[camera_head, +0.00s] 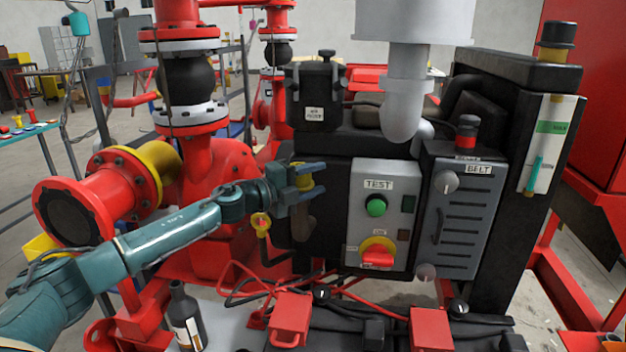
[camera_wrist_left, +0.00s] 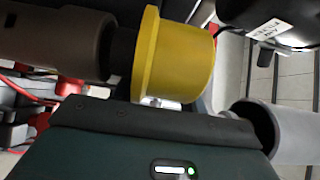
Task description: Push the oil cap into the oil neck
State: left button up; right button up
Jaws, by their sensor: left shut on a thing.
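The yellow oil cap (camera_head: 304,183) is held between the fingers of my left gripper (camera_head: 316,180), in front of the dark engine block. In the left wrist view the cap (camera_wrist_left: 182,58) is a wide yellow drum with a flange, with a black stem on its left side. The brown oil neck (camera_wrist_left: 52,38) lies in line with that stem, and a length of black shows between flange and neck. I cannot tell how deep the stem sits. In the head view the neck (camera_head: 304,224) shows just below the gripper. My right gripper is out of view.
A grey control box (camera_head: 379,222) with a green button and red switch stands right of the gripper. The black labelled air filter (camera_head: 316,98) is above it. Red pump pipes (camera_head: 218,165) are behind my left arm. A dark bottle (camera_head: 186,312) stands lower left.

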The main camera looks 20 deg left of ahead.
pick_arm(q)
jog(key=shift+f+b, duration=0.35)
jog(key=shift+f, duration=0.2)
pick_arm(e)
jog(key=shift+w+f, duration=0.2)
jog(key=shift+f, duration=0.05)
pick_arm(q)
jog(key=shift+s+d+f, duration=0.1)
jog(key=shift+f, duration=0.3)
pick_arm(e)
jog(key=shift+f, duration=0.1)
pick_arm(q)
jog(key=o, duration=1)
jog(key=shift+o, duration=0.2)
jog(key=r+b+v, duration=0.1)
jog(key=b+v, duration=0.4)
jog(key=v, duration=0.8)
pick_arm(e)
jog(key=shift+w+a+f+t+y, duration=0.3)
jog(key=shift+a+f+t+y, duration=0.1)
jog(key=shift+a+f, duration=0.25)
pick_arm(q)
jog(key=shift+f, duration=0.1)
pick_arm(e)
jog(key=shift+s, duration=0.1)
